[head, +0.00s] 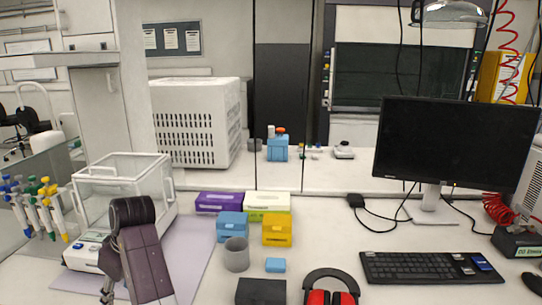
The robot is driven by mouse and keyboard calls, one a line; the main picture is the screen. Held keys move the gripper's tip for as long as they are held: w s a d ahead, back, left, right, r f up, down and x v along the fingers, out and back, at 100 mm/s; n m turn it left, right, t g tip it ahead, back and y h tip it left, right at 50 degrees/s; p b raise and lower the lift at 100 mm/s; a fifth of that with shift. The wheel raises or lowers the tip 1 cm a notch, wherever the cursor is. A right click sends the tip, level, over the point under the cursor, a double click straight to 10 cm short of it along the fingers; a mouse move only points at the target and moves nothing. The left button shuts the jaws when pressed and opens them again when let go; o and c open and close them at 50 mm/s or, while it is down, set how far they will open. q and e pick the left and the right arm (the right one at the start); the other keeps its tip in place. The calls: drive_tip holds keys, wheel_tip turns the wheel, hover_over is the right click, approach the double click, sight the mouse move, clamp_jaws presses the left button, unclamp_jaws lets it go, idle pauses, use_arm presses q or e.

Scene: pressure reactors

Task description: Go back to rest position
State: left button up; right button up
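One dark purple-grey arm link of mine rises from the bottom edge at the left of the head view, in front of the glass-walled balance (122,172). No gripper fingers can be made out on it. My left gripper is not in view. My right arm and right gripper are not in view either. Nothing is seen being held.
Pipettes (35,205) stand at the left. Purple (218,202), blue (232,225) and yellow boxes (277,230), a grey cup (236,255) and red-black ear muffs (331,296) crowd the middle. A monitor (455,145) and keyboard (430,267) occupy the right.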

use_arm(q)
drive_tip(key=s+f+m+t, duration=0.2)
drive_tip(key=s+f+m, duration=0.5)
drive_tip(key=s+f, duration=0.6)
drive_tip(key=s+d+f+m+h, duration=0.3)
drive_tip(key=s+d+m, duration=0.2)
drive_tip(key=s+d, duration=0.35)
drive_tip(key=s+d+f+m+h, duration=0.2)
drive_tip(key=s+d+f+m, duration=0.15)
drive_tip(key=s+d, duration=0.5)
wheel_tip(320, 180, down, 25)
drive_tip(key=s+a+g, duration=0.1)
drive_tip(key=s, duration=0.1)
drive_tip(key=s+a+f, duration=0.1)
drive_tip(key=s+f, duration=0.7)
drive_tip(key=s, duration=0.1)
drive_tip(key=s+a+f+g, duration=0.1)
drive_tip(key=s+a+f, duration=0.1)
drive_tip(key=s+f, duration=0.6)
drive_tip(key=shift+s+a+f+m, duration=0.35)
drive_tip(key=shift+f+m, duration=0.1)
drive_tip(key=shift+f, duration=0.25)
